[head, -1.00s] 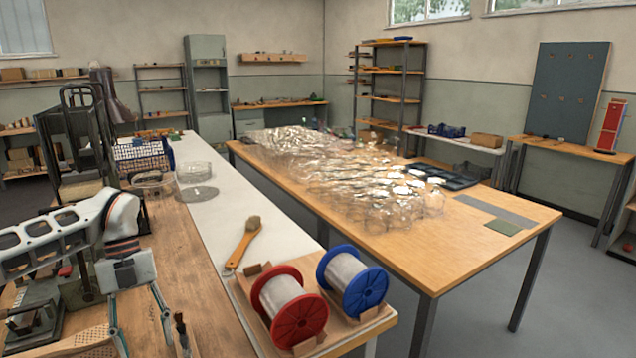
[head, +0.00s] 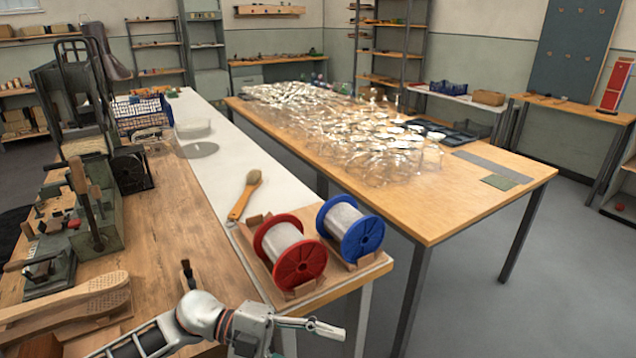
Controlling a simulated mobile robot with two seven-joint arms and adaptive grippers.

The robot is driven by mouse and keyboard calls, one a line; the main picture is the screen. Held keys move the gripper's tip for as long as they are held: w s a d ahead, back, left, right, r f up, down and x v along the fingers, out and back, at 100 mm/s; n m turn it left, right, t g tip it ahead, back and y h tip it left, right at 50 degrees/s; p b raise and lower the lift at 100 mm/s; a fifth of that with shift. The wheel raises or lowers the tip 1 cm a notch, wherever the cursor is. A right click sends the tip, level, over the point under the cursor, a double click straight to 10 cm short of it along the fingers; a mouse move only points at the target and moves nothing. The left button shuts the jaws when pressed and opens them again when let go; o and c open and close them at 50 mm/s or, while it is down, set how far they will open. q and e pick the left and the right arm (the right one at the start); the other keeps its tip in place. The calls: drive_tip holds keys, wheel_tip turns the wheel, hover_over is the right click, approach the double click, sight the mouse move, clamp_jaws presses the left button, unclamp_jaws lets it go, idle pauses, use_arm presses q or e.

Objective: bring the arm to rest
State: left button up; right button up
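My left gripper (head: 322,328) is low in the head view, with its arm coming in from the bottom left. Its fingers point right, past the front end of the bench and in front of the red spool. They appear nearly edge-on, so their opening is unclear. I see nothing held in them. My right gripper is not in view.
The red spool (head: 299,263) and blue spool (head: 365,238) stand in a wooden holder at the bench's front corner. A wooden-handled brush (head: 243,196) lies behind them. Wooden brush bodies (head: 75,306) lie at the left. Transparent, shiny items (head: 345,140) cover much of the far table (head: 478,205).

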use_arm(q)
drive_tip(key=w+a+f+n+t+y, duration=0.2)
drive_tip(key=a+f+n+t, duration=0.15)
drive_tip(key=n+t, duration=0.6)
drive_tip(key=w+a+f+n+t+y, duration=0.3)
drive_tip(key=a+n+t, duration=0.1)
drive_tip(key=n+t, duration=0.6)
drive_tip(key=s+a+f+n+g+y, duration=0.2)
drive_tip(key=s+a+f+n+y, duration=0.2)
drive_tip(key=s+a+f, duration=0.3)
drive_tip(key=s+a+f+n+g+y, duration=0.3)
drive_tip(key=s+a+f, duration=0.4)
drive_tip(key=f, duration=0.5)
drive_tip(key=shift+s+f+n+y, duration=0.15)
drive_tip(key=shift+s+n+y, duration=0.4)
drive_tip(key=shift+n+y, duration=0.5)
drive_tip(key=shift+g, duration=0.25)
